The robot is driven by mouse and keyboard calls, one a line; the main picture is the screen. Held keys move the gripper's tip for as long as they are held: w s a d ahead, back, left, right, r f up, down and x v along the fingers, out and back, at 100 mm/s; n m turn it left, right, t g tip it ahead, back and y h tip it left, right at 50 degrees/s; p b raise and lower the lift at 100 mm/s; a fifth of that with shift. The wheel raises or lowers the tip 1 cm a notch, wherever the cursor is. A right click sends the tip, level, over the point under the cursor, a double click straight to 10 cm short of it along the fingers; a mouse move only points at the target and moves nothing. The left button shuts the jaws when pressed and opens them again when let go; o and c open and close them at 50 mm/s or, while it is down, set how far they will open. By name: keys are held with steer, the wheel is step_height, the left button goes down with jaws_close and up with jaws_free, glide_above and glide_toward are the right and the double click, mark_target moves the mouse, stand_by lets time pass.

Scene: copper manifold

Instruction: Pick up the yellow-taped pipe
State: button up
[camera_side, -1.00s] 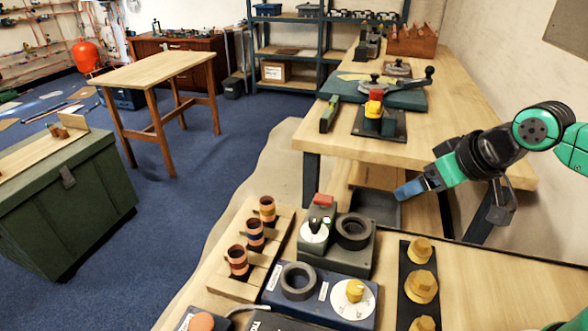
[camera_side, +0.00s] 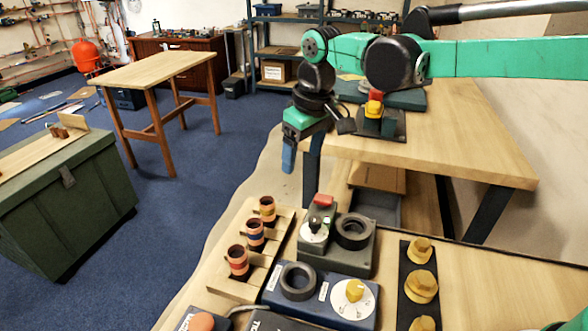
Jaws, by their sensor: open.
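Three short copper pipes stand in a row on a wooden rack (camera_side: 231,290) at the near bench. The far pipe (camera_side: 267,208) has a yellow tape band. The middle pipe (camera_side: 254,233) has a blue band, and the near pipe (camera_side: 237,260) has a reddish band. My gripper (camera_side: 288,158), with blue fingers pointing down, hangs open and empty above and slightly beyond the yellow-taped pipe, clear of it. The fingers overlap in this view, so the gap between them is hidden.
Right of the rack stands a grey-green box with a red block (camera_side: 323,200) and a dark ring (camera_side: 353,231). A blue panel (camera_side: 320,308) with another ring and a yellow knob is in front. Yellow fittings (camera_side: 421,286) stand on a dark strip at right.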

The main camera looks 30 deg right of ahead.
mark_target(267, 200)
steer(key=a+f, duration=0.2)
steer(key=w+a+f+n+g, duration=0.1)
steer(key=a+f, duration=0.1)
steer(key=w+a+f+g, duration=0.1)
steer(key=f, duration=0.1)
steer(key=shift+w+a+f+n+h, duration=0.2)
steer(key=shift+a+n+h, duration=0.1)
steer(key=shift+a, duration=0.1)
steer(key=shift+f, duration=2.75)
jaws_close()
